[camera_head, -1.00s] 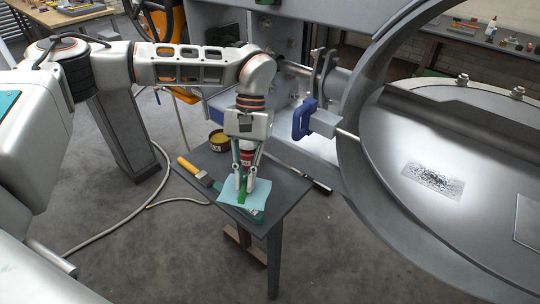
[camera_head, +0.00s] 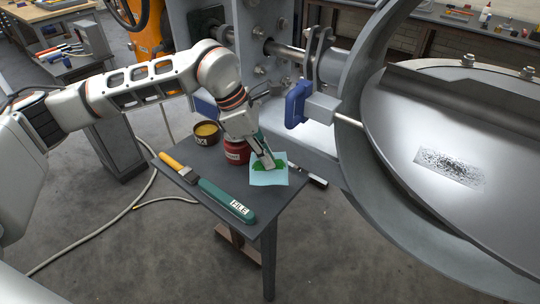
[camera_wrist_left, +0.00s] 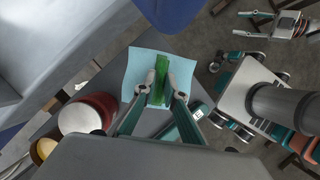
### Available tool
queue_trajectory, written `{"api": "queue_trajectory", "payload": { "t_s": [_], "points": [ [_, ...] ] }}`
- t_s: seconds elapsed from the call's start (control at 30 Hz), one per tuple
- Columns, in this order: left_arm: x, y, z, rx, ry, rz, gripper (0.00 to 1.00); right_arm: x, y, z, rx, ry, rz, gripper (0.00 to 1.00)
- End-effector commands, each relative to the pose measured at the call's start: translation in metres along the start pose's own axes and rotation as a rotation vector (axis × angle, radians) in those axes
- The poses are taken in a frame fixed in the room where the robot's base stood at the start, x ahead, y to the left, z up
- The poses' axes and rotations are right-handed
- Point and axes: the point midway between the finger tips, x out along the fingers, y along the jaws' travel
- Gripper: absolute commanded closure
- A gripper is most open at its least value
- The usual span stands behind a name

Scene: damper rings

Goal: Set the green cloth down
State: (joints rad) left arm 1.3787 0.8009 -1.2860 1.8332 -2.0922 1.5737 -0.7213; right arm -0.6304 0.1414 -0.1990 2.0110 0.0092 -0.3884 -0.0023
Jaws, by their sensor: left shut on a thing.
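The green cloth (camera_head: 257,168) shows as a bright green piece on a pale blue square sheet (camera_head: 275,180), beside the red can. My left gripper (camera_head: 268,162) points down at it. In the left wrist view the gripper (camera_wrist_left: 160,97) is shut on an upright green fold (camera_wrist_left: 161,72), with the pale blue sheet (camera_wrist_left: 138,67) spread around and beneath it. I cannot tell whether the sheet touches the tabletop.

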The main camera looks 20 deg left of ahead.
Motion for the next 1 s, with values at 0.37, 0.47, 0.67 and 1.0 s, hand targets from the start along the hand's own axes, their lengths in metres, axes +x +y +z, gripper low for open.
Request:
{"api": "queue_trajectory", "payload": {
  "t_s": [0.37,0.47,0.67,1.0],
  "points": [
    [0.002,0.009,0.006,-0.186,0.001,0.077,1.00,0.004,0.000,0.002,-0.003,0.002,0.001,0.60],
    [0.001,0.009,0.007,-0.188,0.001,0.078,1.00,0.004,0.000,0.002,-0.003,0.002,0.001,0.60],
    [0.001,0.009,0.007,-0.187,0.001,0.077,1.00,0.002,-0.001,0.005,-0.002,-0.004,-0.001,0.60],
    [0.014,0.009,0.001,-0.188,-0.006,0.078,1.00,0.000,-0.005,0.014,0.003,-0.018,-0.007,0.60]
  ]
}}
